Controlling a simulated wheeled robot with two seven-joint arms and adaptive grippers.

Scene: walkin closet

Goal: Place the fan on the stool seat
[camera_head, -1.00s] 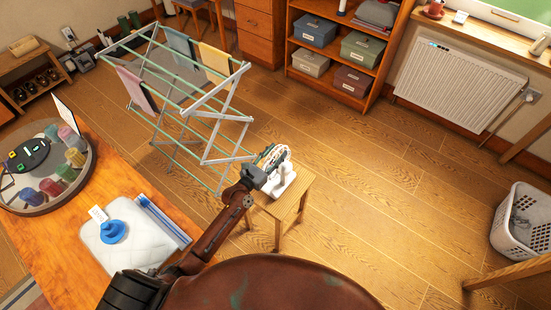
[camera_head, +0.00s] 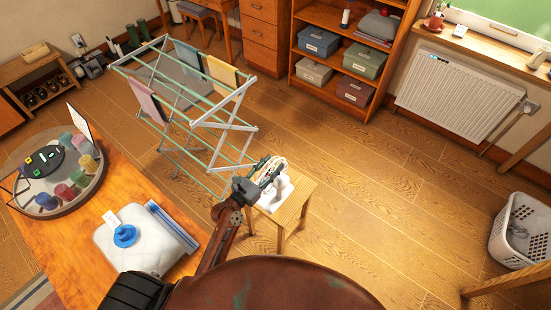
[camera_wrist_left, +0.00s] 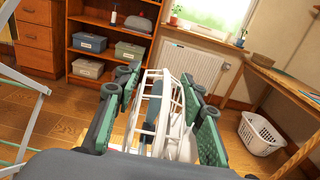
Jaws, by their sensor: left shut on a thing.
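The small white fan (camera_head: 279,191) with a wire cage is at the wooden stool (camera_head: 300,196), over its seat. In the head view its white base overlaps the seat; I cannot tell whether it touches. My left gripper (camera_head: 262,179) comes from the left and is shut on the fan. In the left wrist view the fan's white cage (camera_wrist_left: 150,118) is between the green-padded fingers of the left gripper (camera_wrist_left: 160,98), and the stool is mostly hidden. My right gripper is not in view.
A drying rack (camera_head: 205,118) with cloths stands close behind and left of the stool. A white basket (camera_head: 520,230) stands far right. Floor right of the stool is clear.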

